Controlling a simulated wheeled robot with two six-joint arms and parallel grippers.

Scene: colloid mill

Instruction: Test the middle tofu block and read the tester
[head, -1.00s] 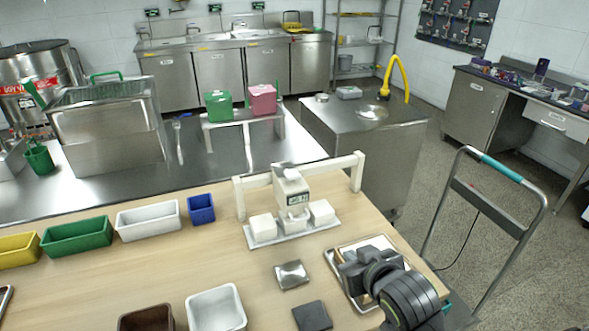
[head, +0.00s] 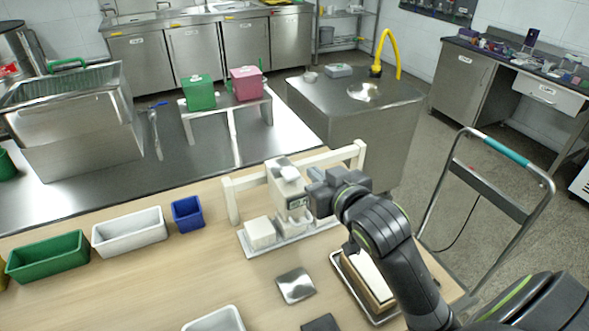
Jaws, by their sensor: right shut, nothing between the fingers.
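The white tester (head: 287,184) stands on the wooden table in front of a cream rail frame, with a small display (head: 297,203) on its front. The left tofu block (head: 260,233) sits on the pale tray (head: 246,246). The middle tofu block (head: 293,224) is below the tester head and partly hidden. The right block is hidden behind my right gripper or arm. My right gripper (head: 313,192) is shut and empty, close beside the tester's right side at display height; I cannot tell if it touches. The display's reading is too small to make out. My left gripper is out of view.
A small metal plate (head: 295,285) lies in front of the tofu tray. A metal tray (head: 347,277) with a board lies under my right arm. Green, white (head: 130,232) and blue (head: 187,213) bins line the left. The cream rail (head: 347,156) stands close behind the tester.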

